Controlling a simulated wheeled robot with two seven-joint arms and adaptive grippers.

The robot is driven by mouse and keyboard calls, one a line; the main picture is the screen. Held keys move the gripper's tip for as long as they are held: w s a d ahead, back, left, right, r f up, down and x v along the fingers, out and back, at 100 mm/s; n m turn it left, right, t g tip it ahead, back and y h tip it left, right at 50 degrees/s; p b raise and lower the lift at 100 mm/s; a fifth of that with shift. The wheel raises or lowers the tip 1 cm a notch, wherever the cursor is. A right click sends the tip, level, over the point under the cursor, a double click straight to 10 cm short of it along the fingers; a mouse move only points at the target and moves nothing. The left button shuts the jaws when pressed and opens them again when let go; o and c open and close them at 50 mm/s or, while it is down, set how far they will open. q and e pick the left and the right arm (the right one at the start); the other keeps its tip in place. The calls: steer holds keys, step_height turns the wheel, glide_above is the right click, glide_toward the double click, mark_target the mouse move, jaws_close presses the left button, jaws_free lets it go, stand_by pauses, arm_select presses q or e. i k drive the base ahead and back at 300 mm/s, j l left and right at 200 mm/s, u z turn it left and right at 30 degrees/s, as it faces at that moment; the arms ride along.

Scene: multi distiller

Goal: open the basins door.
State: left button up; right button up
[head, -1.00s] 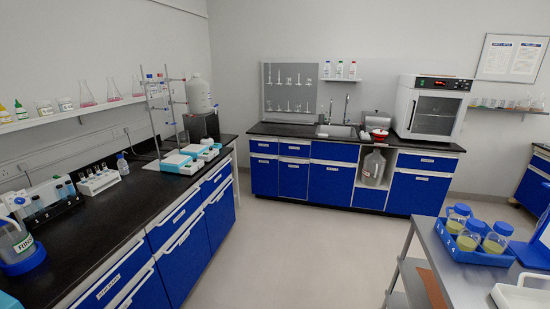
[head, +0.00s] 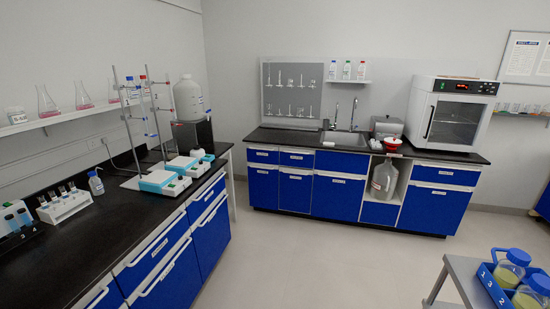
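The basin (head: 345,139) is set into the black worktop of the blue cabinet row at the back wall, with two taps behind it. The blue door below it (head: 338,198) is shut and has a small white label near its top edge. It stands across open floor from me. Neither of my grippers is in view.
A black-topped bench (head: 95,230) with blue drawers runs along the left. A grey trolley (head: 455,275) with a blue rack of jars (head: 510,280) is at the lower right. A large clear jug (head: 384,180) stands in an open niche. The floor (head: 300,260) between is clear.

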mark_target(263, 178)
steer(key=i, duration=0.8)
steer(key=i+l+u, duration=0.15)
steer(key=i+u, duration=0.25)
steer(key=i, duration=0.2)
steer(key=i+l+u, duration=0.4)
steer(key=i, duration=0.2)
steer(key=i+l+u, duration=0.35)
steer(key=i, duration=0.2)
